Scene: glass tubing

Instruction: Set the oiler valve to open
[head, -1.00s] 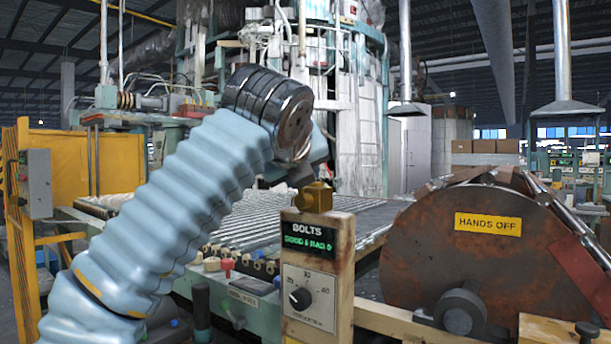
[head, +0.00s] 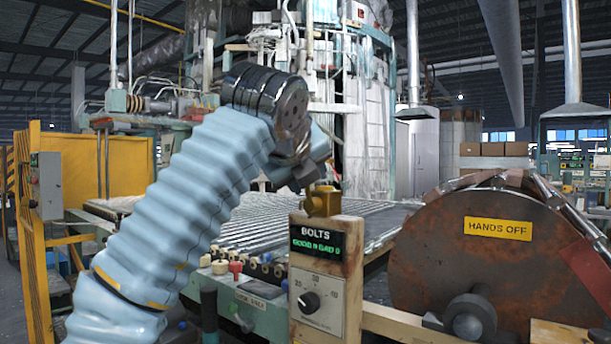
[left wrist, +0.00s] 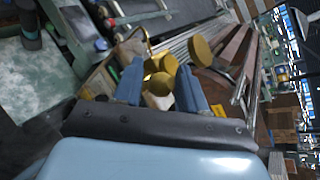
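The oiler valve appears as a small brass-coloured block (head: 322,201) on top of the wooden post beside the conveyor. My left gripper (head: 312,176) hangs just above it, pointing down, partly hidden by its own wrist. In the left wrist view, the two blue fingers of the left gripper (left wrist: 160,90) are apart. The brass body (left wrist: 160,66) lies between or just beyond them; I cannot tell whether they touch it. The valve's setting cannot be read. My right gripper is in no view.
Below the valve, the post bears a green-lit BOLTS display (head: 317,244) and a black dial (head: 309,302). A rusty drum (head: 450,265) marked HANDS OFF stands close on the right. The roller conveyor (head: 255,235) runs behind. A round brass-coloured disc (left wrist: 201,51) shows in the wrist view.

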